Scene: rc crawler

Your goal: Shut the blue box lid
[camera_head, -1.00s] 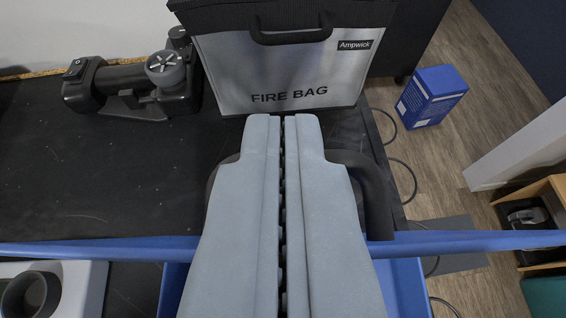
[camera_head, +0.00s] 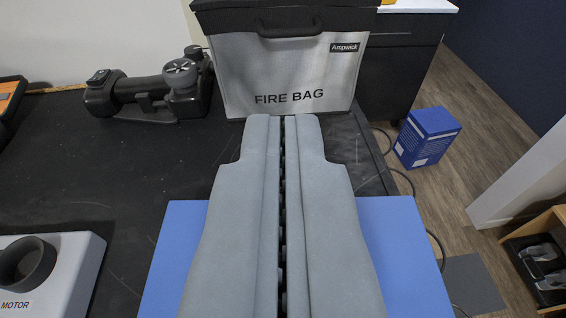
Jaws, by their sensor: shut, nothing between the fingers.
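The blue box lid (camera_head: 405,260) shows as a flat, plain blue panel on both sides of my gripper, on the black bench top. It looks level, or nearly so, and no box opening shows. My gripper (camera_head: 283,118) is shut and empty, its two grey fingers side by side, pointing away over the middle of the lid. The fingers hide the middle of the panel, and its near edge is out of frame. I cannot tell whether the fingers touch the lid. The box walls under it are not visible.
A silver fire bag (camera_head: 290,75) stands past the fingertips. A dark machine (camera_head: 150,88) is at the back left, and a white motor unit (camera_head: 75,270) at the near left. A small blue carton (camera_head: 427,137) is on the floor to the right. The bench between is clear.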

